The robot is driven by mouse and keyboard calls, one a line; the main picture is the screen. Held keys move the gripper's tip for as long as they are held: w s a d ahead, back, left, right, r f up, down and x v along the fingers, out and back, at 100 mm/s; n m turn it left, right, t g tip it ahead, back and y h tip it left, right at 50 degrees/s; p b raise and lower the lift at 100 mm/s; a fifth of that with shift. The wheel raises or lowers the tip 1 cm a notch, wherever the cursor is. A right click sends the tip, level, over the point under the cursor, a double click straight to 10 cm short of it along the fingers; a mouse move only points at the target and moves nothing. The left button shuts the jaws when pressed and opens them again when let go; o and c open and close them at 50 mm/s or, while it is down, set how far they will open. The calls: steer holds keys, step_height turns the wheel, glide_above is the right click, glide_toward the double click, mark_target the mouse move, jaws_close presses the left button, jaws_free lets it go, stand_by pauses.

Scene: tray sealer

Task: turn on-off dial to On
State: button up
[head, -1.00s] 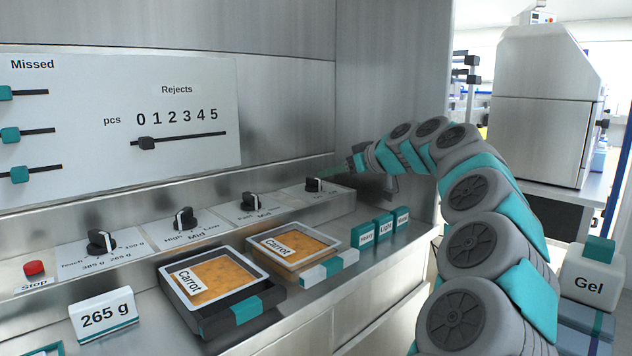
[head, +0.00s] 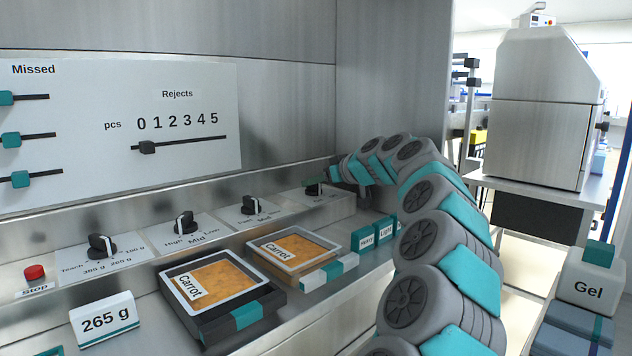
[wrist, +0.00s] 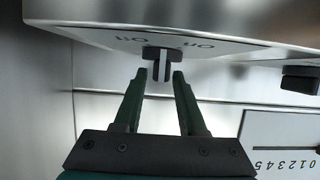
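The on-off dial (head: 313,189) is a black knob at the right end of the row of dials on the sloped panel. In the wrist view the dial (wrist: 161,63) shows upside down, with On and Off printed on its plate (wrist: 205,47). My gripper (wrist: 159,76) is open, with its two green fingertips on either side of the knob's grip and gaps showing. Whether the fingertips reach past the grip's edge is hard to tell. In the head view my gripper (head: 322,178) comes in from the right and partly covers the dial.
Other dials (head: 251,204) stand left along the panel, with a red Stop button (head: 34,273) at the far left. Two Carrot trays (head: 293,246) and Heavy and Light blocks (head: 364,239) sit on the ledge below. A steel side wall (head: 390,100) rises behind my arm.

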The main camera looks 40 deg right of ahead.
jaws_close()
steer(key=shift+a+h, duration=0.1)
steer(key=shift+h, duration=0.2)
steer(key=shift+f+m+h+b, duration=0.1)
steer(key=shift+m+h+b, duration=0.3)
steer(key=shift+m, duration=0.2)
steer(key=shift+m+h, duration=0.9)
steer(key=shift+h, duration=0.3)
steer(key=shift+a+r+m+g+h+p, duration=0.15)
steer(key=shift+m+g+h+p, duration=0.35)
steer(key=shift+m+h+p, duration=0.8)
